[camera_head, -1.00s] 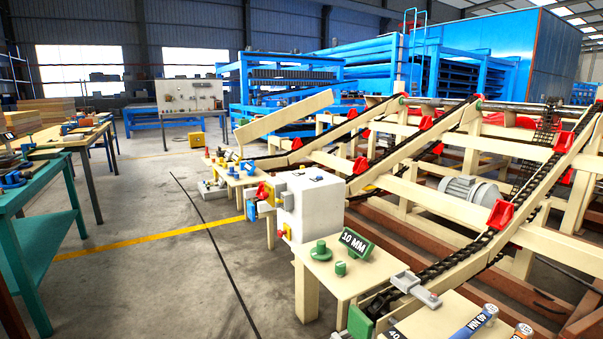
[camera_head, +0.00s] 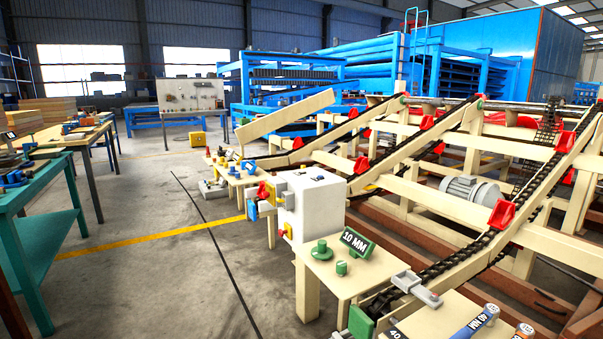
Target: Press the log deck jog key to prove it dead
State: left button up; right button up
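The log deck (camera_head: 395,205) is a cream frame of sloping beams with dark chains and red stops, filling the right half of the view. A white control cabinet (camera_head: 318,205) stands at its near left end. On the cabinet's left side are a red handle (camera_head: 265,190), a small blue box (camera_head: 253,211) and a yellow box (camera_head: 286,231) with a small control on it. Which of these controls is the jog key is too small to tell. Neither of my grippers is in view.
A cream stand with a green "10 MM" block (camera_head: 357,243) and green knobs is in front of the cabinet. A teal bench (camera_head: 62,190) stands at left. Open concrete floor (camera_head: 165,270) with a yellow line lies between. A grey motor (camera_head: 470,190) sits within the deck.

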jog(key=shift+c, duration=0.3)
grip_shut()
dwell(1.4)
